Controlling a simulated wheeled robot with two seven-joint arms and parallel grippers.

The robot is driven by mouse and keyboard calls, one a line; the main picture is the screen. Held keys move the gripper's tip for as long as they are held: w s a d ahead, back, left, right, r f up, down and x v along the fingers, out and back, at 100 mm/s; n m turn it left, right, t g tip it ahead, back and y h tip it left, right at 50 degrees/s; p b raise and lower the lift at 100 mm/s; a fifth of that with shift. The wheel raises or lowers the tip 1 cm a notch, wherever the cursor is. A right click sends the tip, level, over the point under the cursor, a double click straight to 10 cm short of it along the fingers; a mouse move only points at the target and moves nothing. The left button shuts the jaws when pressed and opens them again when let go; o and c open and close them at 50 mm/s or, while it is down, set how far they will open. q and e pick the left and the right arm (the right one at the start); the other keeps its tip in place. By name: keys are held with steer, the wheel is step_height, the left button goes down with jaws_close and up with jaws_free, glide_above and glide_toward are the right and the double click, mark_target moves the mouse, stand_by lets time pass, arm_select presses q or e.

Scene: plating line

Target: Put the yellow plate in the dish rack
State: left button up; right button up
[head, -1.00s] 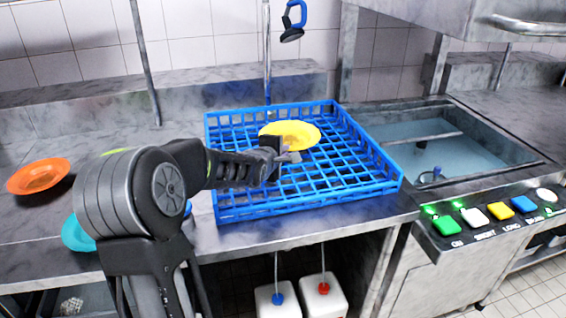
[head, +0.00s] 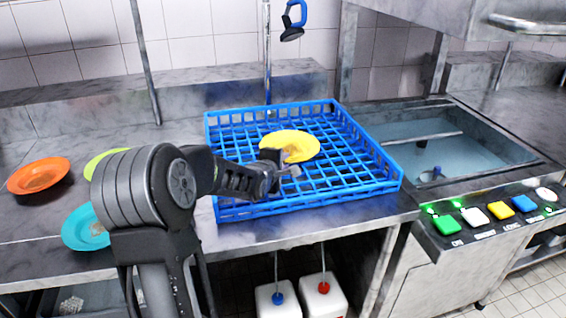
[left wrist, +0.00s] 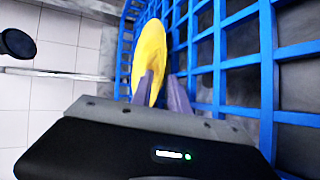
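The yellow plate (head: 294,143) is over the blue dish rack (head: 352,194), lying roughly flat with a slight tilt. Its near rim is between the fingers of my left gripper (head: 287,167), which appears shut on it. In the left wrist view the plate (left wrist: 151,55) shows as a narrow ellipse, with one finger of the gripper (left wrist: 162,82) on each side of its rim. The rack's blue grid (left wrist: 235,62) lies close beside it. I cannot tell whether the plate touches the rack. My right gripper is not in view.
An orange plate (head: 38,176), a cyan plate (head: 85,230) and a partly hidden lime-green plate (head: 103,160) lie on the steel counter (head: 262,232) at left. A sink of water (head: 405,150) and a button panel (head: 490,215) are at right. A sprayer (head: 291,30) hangs behind.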

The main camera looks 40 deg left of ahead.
arm_select(q)
steer(key=shift+o, duration=0.4)
steer(key=shift+s+r, duration=0.1)
steer(key=shift+r, duration=0.05)
steer(key=v, duration=1.1)
steer(key=shift+s+d+b, duration=0.2)
steer(key=shift+s+b, duration=0.15)
steer(key=shift+b, duration=0.05)
steer(key=shift+r, duration=0.15)
